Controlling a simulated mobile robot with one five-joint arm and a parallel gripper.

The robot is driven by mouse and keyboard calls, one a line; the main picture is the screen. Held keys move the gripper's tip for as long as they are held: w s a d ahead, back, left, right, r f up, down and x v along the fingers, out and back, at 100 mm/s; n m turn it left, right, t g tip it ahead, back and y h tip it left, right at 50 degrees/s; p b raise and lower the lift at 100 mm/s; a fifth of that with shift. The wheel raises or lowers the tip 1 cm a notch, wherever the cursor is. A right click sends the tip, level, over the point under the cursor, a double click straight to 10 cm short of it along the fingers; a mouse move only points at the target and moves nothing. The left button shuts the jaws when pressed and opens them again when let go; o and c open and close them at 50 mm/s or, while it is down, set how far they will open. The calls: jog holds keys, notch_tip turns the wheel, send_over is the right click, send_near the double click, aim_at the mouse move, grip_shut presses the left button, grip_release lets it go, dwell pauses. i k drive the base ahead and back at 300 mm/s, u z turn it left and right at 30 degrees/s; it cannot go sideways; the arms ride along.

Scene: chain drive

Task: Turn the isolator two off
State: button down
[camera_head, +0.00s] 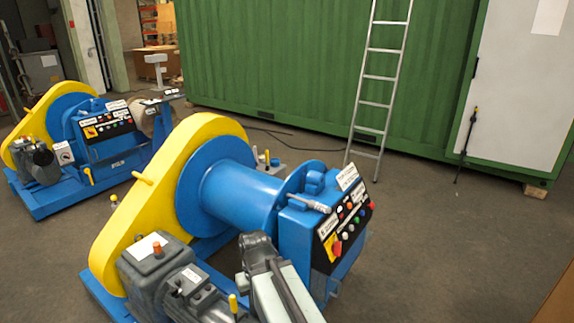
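Two blue and yellow chain-drive machines stand on the floor. The nearer machine (240,198) has a dark control panel (345,222) with a red rotary switch (337,249) on a yellow plate at its lower left. The farther machine (60,200) has a similar panel with a small red switch on a yellow plate (90,132). The labels are too small to read, so I cannot tell which switch is isolator two. My arm rises from the bottom edge, left of the nearer panel. Its dark end (258,250) is apart from the switch in the picture; no fingertips show clearly.
A ladder (378,90) leans on a green container (270,60) behind. A thin black stand (465,145) is near the white door (515,85). The floor right of the nearer machine is clear. A brown edge (558,300) shows at bottom right.

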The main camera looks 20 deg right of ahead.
aim_at(336, 249)
jog(key=z, duration=0.45)
jog(key=k, duration=1.25)
jog(key=z, duration=1.25)
jog(key=i, duration=2.1)
jog(key=u, duration=0.5)
jog(key=i, duration=0.9)
jog(key=u, duration=0.85)
jog(key=i, duration=0.6)
jog(key=z, duration=0.4)
jog(key=k, duration=0.6)
jog(key=u, duration=0.3)
